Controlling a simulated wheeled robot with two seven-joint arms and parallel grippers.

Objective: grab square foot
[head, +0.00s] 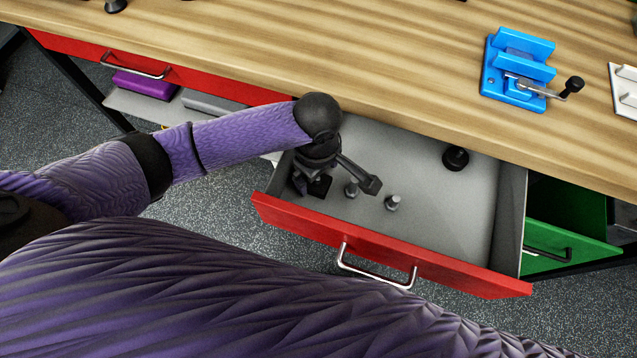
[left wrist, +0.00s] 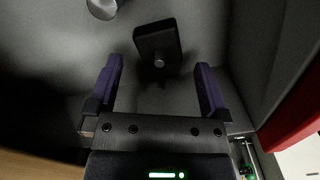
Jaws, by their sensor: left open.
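The square foot (head: 320,187) is a small black block inside the open red drawer (head: 375,241), near its left end. In the left wrist view the square foot (left wrist: 157,38) shows a short round stud and sits just beyond the fingertips, roughly centred between them. Part of the foot is hidden by the gripper in the head view. My right gripper is not in view.
A round black foot (head: 456,158) lies farther right in the drawer. The drawer walls surround the gripper closely on the left. The wooden bench top (head: 400,75) overhangs the back and carries a blue vise (head: 515,75).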

